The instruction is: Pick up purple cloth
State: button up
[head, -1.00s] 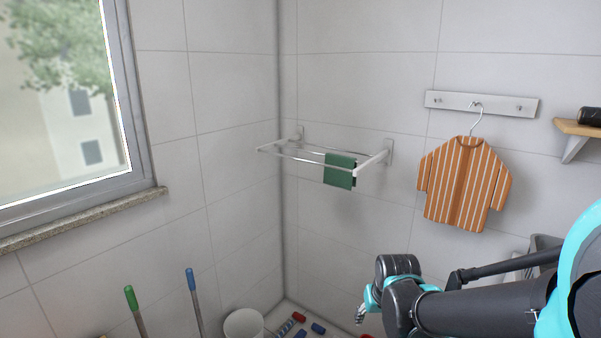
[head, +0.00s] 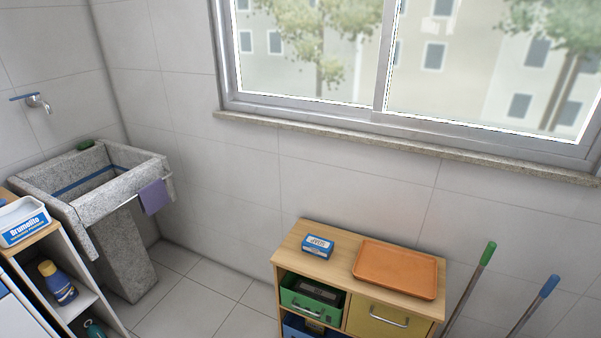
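The purple cloth (head: 153,196) hangs over a thin metal rail (head: 127,202) on the front side of the grey stone sink (head: 120,188), at the left of the head view. It hangs folded over the rail, close to the rail's right end. My gripper and arm are not in the head view now.
A wooden cabinet (head: 363,312) with an orange tray (head: 395,268) and a blue box (head: 317,246) on top stands right of centre under the window. A white shelf unit (head: 75,300) with bottles stands at the lower left. Tiled floor (head: 196,305) is clear between them.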

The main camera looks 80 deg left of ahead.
aim_at(154, 197)
jog(key=u, duration=3.75)
jog(key=i+j+z, duration=0.15)
jog(key=i+j, duration=0.2)
jog(key=i+j+z, duration=0.15)
jog(key=i+j, duration=0.25)
jog(key=i+j+z, duration=0.15)
jog(key=i+j, duration=0.3)
jog(key=i+j+z, duration=0.15)
jog(key=i+j, duration=0.2)
jog(key=i+j+z, duration=0.2)
jog(key=j, duration=0.45)
jog(key=i+l, duration=0.05)
jog(key=i, duration=0.05)
